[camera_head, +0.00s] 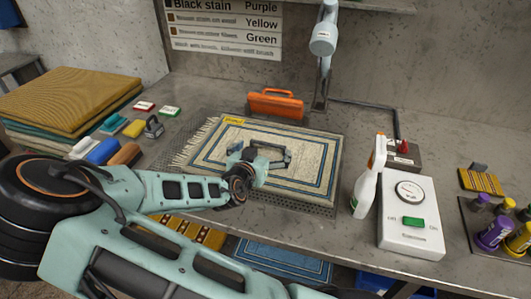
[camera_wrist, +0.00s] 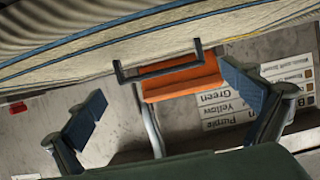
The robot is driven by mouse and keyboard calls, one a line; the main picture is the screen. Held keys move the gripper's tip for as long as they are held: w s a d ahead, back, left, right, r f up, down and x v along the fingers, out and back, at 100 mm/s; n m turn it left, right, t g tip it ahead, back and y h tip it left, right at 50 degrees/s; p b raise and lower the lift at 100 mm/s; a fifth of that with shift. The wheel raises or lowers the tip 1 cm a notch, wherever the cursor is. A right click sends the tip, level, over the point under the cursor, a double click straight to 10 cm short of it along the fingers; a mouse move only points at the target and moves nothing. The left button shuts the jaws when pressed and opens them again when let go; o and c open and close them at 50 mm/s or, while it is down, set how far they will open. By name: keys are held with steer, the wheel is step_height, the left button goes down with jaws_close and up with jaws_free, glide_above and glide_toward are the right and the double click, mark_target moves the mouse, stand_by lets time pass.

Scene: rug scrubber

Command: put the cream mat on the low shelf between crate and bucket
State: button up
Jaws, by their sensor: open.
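The cream mat (camera_head: 215,150) has blue border lines, a fringed left end and a yellow tag. It lies flat on a perforated tray (camera_head: 320,208) on the workbench. My gripper (camera_head: 270,156) is over the middle of the mat, open. In the wrist view my gripper (camera_wrist: 163,92) has its two blue-padded fingers wide apart with nothing clasped. A dark U-shaped bracket (camera_wrist: 118,71) shows between them at the mat (camera_wrist: 100,55); I cannot tell whether the fingers touch it. The low shelf, crate and bucket cannot be clearly identified.
An orange-handled tool (camera_head: 275,104) stands behind the mat. A spray bottle (camera_head: 369,180) and a white control box (camera_head: 411,218) stand right of the tray. Folded mats (camera_head: 70,100) and brushes (camera_head: 103,151) are at left. A blue mat (camera_head: 285,262) lies below the bench front.

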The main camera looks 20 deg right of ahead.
mark_target(268, 143)
steer(key=x, duration=0.4)
steer(key=shift+w+r, duration=0.1)
steer(key=shift+r, duration=0.1)
steer(key=c, duration=1.7)
steer(key=shift+o, duration=0.2)
steer(key=shift+r, duration=0.1)
steer(key=shift+r, duration=0.1)
steer(key=shift+r, duration=0.55)
step_height(268, 143, up, 2)
steer(key=shift+r, duration=0.2)
steer(key=s+a, duration=0.3)
steer(key=s, duration=0.2)
steer(key=s+a+p, duration=0.1)
steer(key=s+a, duration=0.2)
steer(key=s, duration=0.2)
steer(key=s+a+p, duration=0.1)
steer(key=s+a, duration=0.3)
steer(key=s, duration=0.1)
steer(key=shift+f, duration=0.15)
